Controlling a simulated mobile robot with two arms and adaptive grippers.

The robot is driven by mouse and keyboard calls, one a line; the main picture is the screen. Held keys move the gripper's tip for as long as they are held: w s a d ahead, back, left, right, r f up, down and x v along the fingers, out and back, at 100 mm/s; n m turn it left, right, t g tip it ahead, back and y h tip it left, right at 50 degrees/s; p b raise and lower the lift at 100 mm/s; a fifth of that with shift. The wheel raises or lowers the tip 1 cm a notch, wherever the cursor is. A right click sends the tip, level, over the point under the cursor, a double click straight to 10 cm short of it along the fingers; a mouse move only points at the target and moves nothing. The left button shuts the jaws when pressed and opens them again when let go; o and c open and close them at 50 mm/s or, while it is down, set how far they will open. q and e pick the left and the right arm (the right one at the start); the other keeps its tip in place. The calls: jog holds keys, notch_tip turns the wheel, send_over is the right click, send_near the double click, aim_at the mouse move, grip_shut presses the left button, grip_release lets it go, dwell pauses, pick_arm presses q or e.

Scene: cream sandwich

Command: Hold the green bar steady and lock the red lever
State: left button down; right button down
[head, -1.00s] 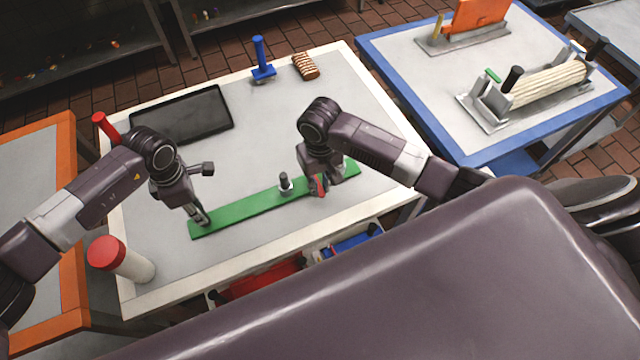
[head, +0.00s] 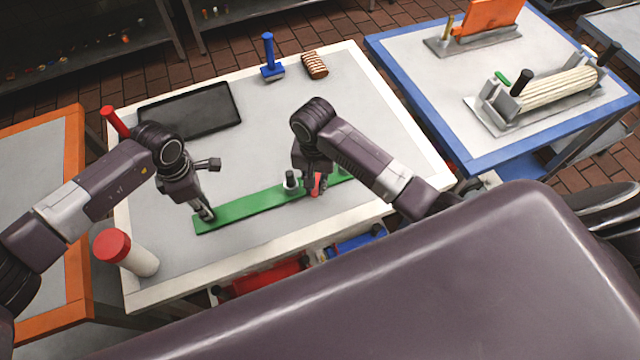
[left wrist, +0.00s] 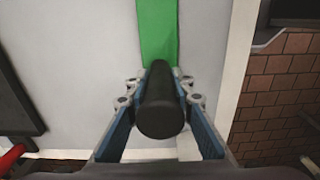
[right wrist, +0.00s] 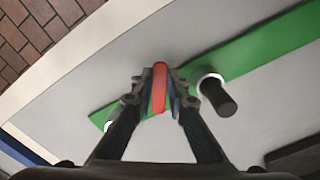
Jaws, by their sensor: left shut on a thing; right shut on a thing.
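The green bar (head: 255,204) lies across the front part of the white-edged table. My left gripper (head: 205,212) is at the bar's left end, shut on an upright black handle (left wrist: 160,110); the bar (left wrist: 157,30) runs away from it in the left wrist view. My right gripper (head: 316,188) is over the right part of the bar, shut on the red lever (right wrist: 159,88), whose red also shows in the head view (head: 317,181). A black-topped peg (head: 291,181) stands on the bar just left of the lever. The right gripper hides part of the lever and bar.
The table's middle is clear. A blue-edged table (head: 420,80) stands at right.

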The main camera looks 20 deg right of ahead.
jog(key=shift+w+a+r+m, duration=0.1)
jog(key=shift+w+a+m, duration=0.25)
jog(key=shift+m, duration=0.65)
jog(key=shift+w+a+m, duration=0.25)
jog(key=shift+w+m, duration=0.05)
jog(key=shift+m, duration=0.7)
jog(key=c, duration=1.9)
grip_release()
jog(key=shift+r, duration=0.1)
jog(key=shift+r, duration=3.85)
